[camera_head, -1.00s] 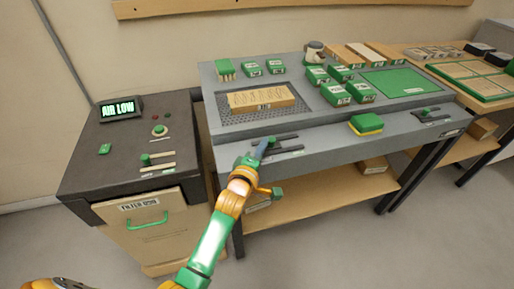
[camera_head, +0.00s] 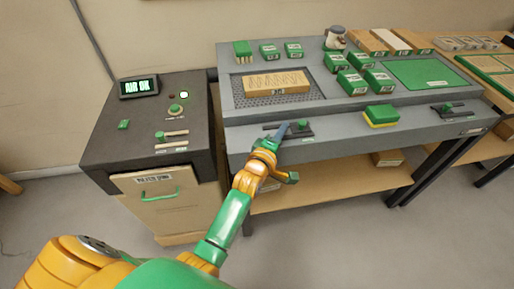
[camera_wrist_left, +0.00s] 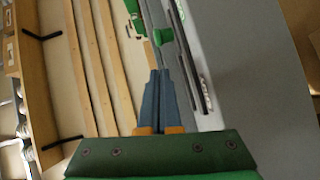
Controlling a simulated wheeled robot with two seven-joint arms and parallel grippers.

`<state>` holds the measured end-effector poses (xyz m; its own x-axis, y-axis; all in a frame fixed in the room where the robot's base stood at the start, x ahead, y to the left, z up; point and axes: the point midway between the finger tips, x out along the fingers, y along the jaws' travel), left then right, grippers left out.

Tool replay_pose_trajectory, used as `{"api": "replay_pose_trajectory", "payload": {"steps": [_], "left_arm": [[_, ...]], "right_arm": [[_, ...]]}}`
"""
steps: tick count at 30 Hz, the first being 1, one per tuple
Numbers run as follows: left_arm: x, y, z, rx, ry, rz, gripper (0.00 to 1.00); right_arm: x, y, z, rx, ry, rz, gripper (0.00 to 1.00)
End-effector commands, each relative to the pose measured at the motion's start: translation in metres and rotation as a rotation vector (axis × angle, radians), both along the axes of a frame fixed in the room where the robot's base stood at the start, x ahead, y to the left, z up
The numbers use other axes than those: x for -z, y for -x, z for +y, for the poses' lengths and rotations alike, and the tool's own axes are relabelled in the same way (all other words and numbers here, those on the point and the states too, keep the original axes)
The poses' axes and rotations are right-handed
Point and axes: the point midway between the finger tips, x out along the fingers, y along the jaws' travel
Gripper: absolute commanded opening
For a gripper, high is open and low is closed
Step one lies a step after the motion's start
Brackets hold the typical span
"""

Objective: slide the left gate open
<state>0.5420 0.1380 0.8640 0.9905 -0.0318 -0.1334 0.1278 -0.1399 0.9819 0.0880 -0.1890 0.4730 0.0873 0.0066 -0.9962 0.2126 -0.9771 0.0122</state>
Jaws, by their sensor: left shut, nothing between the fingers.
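The left gate is a dark slotted slide on the bench's front ledge, with a green knob (camera_head: 302,125) near the right end of its slot. The knob also shows in the left wrist view (camera_wrist_left: 162,36), beside the dark rails. My left gripper (camera_head: 285,129) is shut and empty, its blue-grey fingers just left of the knob. In the left wrist view the closed fingertips (camera_wrist_left: 158,73) point toward the knob; I cannot tell whether they touch it. My right gripper is not in view.
The dark cabinet's display (camera_head: 139,87) reads AIR OK, and a light (camera_head: 184,95) glows. A green and yellow sponge-like block (camera_head: 381,115) lies right of the gate. The right gate's knob (camera_head: 447,107) is farther right. A wooden block (camera_head: 275,83) rests on the mesh panel.

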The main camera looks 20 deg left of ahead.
Motion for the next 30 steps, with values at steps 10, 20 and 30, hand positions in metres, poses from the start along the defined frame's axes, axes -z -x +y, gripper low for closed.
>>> {"api": "replay_pose_trajectory", "payload": {"steps": [10, 20, 30], "left_arm": [[-0.008, 0.07, 0.002, -0.001, 0.001, 0.004, 0.0], [-0.013, 0.099, 0.003, 0.0, 0.0, 0.002, 0.0], [-0.013, 0.099, 0.003, 0.0, 0.0, 0.001, 0.0]], "right_arm": [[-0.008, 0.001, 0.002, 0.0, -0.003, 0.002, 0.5], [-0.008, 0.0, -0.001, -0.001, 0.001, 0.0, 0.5], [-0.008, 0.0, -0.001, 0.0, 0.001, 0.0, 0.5]]}}
